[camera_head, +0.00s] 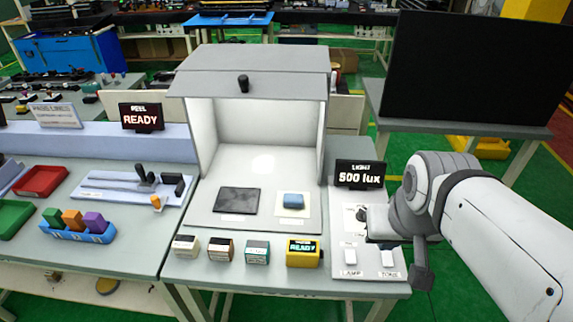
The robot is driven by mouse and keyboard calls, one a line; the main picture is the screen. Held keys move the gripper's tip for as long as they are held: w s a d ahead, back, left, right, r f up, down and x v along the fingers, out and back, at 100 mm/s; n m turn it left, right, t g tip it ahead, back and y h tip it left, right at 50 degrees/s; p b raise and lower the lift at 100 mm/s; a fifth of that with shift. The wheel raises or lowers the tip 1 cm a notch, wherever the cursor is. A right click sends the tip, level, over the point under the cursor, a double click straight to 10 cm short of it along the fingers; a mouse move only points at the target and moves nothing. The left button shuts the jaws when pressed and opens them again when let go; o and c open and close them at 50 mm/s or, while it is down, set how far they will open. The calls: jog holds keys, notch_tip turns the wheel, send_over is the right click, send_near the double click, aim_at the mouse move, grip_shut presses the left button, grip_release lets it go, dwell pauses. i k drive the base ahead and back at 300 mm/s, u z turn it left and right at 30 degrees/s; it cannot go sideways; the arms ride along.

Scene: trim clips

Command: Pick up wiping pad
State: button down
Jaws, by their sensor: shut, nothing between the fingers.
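The wiping pad appears to be the small blue pad (293,199) lying on a white square sheet (285,211), on the floor of the lit grey booth. Nothing covers it. My gripper (374,226) is to the right of the booth, over the panel with the light controls, apart from the pad. It is shut and holds nothing. Its fingertips are small and partly hidden by my wrist.
A dark flat plate (237,201) lies left of the pad. The booth's side walls and roof (250,60) enclose the pad; its front is open. Small boxes and a yellow READY device (303,254) line the front edge. A "500 lux" display (360,174) stands right.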

aim_at(290, 199)
jog(key=z, duration=1.5)
jog(key=k, duration=1.5)
jog(key=u, duration=0.9)
jog(key=i, duration=1.45)
jog(key=u, duration=0.05)
